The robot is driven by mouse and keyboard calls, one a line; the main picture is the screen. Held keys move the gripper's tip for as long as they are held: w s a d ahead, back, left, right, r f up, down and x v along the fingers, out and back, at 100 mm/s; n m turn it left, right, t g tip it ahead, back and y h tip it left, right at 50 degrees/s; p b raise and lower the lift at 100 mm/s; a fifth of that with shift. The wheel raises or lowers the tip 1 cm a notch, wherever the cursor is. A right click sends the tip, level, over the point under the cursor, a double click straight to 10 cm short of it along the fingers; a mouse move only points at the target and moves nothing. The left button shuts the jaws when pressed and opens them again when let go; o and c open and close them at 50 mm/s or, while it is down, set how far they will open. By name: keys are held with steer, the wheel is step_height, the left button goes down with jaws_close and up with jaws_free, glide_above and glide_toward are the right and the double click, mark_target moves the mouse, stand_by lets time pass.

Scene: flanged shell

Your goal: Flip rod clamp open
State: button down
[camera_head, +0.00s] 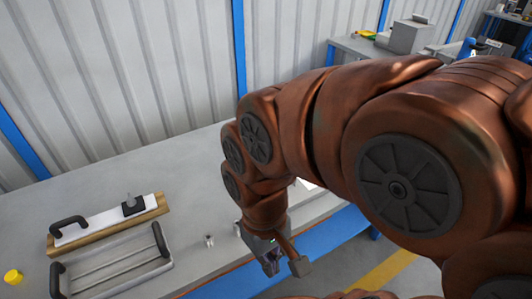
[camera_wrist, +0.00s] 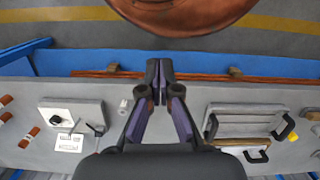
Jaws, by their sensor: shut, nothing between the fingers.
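My gripper (camera_wrist: 159,72) is shut and empty, its dark fingertips together above the front part of the bench. It also shows in the head view (camera_head: 271,266), below my copper-coloured arm. No rod clamp can be made out for certain. A pale plate (camera_wrist: 85,107) to the left of the gripper in the wrist view carries a black knob (camera_wrist: 56,119) and a thin dark lever-like part (camera_wrist: 96,129), too small to read clearly. My gripper is well apart from it. In the head view my arm hides that side of the bench.
A grey tray (camera_wrist: 240,124) with black handles lies right of the gripper, near a wooden-edged board (camera_head: 155,210) and a yellow cap (camera_head: 13,276). A small metal cylinder (camera_head: 209,240) stands alone. Brown pieces (camera_wrist: 28,137) lie far left. Bare bench surrounds the gripper.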

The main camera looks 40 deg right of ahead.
steer(key=w+d+f+m+t+y+b, duration=0.1)
steer(key=w+d+f+m+y+b, duration=0.15)
steer(key=w, duration=0.55)
steer(key=w+d+f+m+t+y+b, duration=0.1)
steer(key=w+d+m+y+b, duration=0.2)
steer(key=w, duration=0.5)
steer(key=w+d+f+m+t+y+b, duration=0.15)
steer(key=w+b, duration=0.25)
steer(key=w, duration=0.4)
steer(key=w+d+f+m+t+b, duration=0.2)
steer(key=d, duration=0.7)
steer(key=w+d+f+m+t+y+b, duration=0.1)
steer(key=w+d+f+m+t+b, duration=0.1)
steer(key=d, duration=0.7)
steer(key=w+d+f+m+t+b, duration=0.2)
steer(key=w+d+m+t+b, duration=0.1)
steer(key=d, duration=0.7)
steer(key=shift+w+f+y, duration=0.4)
steer(key=shift+w, duration=0.35)
steer(key=x, duration=1)
steer(key=shift+s+a+r, duration=0.15)
steer(key=shift+r, duration=0.05)
steer(key=shift+s+a+r, duration=0.9)
steer(key=shift+s+r, duration=0.05)
steer(key=shift+s, duration=0.2)
